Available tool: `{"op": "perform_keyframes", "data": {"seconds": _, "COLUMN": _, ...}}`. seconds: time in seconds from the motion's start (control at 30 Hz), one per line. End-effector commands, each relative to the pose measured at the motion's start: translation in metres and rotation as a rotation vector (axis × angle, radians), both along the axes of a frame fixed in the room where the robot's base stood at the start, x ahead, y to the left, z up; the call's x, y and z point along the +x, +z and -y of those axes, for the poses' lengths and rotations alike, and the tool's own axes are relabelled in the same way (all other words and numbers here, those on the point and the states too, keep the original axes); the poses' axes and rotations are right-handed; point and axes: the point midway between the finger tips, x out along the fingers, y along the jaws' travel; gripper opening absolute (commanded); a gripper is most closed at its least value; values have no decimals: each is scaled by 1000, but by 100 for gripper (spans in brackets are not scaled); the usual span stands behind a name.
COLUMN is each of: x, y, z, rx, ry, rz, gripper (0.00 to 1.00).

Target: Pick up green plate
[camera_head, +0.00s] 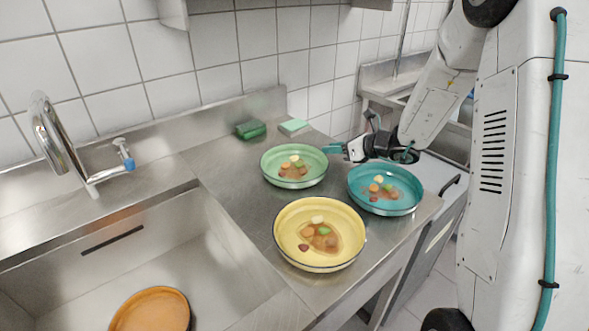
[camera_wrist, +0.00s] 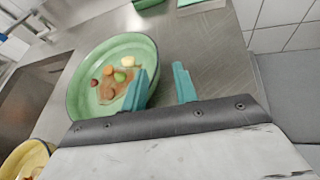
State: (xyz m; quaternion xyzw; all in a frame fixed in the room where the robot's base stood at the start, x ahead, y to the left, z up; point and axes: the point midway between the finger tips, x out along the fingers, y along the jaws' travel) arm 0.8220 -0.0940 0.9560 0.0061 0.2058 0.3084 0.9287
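The green plate (camera_head: 312,160) is a deep, bowl-like dish with food scraps inside, standing on the steel counter behind the yellow plate. My gripper (camera_head: 338,149) is at its right rim in the head view. In the wrist view my gripper (camera_wrist: 161,72) is open, with its two teal fingers apart. The left finger overlaps the inside of the green plate (camera_wrist: 84,88) and the right finger is outside its rim. The rim lies between the fingers. I cannot tell whether either finger touches the plate.
A teal plate (camera_head: 408,202) and a yellow plate (camera_head: 289,222), both with food, stand close by. A sink (camera_head: 90,262) with an orange plate (camera_head: 152,312) is on the left. A green sponge (camera_head: 293,126) and a dark green block (camera_head: 250,130) lie near the wall.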

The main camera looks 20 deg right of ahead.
Motion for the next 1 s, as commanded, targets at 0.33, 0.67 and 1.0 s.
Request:
{"op": "perform_keyframes", "data": {"seconds": 0.33, "x": 25, "y": -15, "z": -29, "rx": -2, "ry": 6, "rz": -1, "gripper": 29}}
{"op": "perform_keyframes", "data": {"seconds": 0.67, "x": 40, "y": -21, "z": -39, "rx": -2, "ry": 3, "rz": 1, "gripper": 29}}
{"op": "perform_keyframes", "data": {"seconds": 1.0, "x": 39, "y": -22, "z": -39, "rx": -3, "ry": 4, "rz": 0, "gripper": 0}}
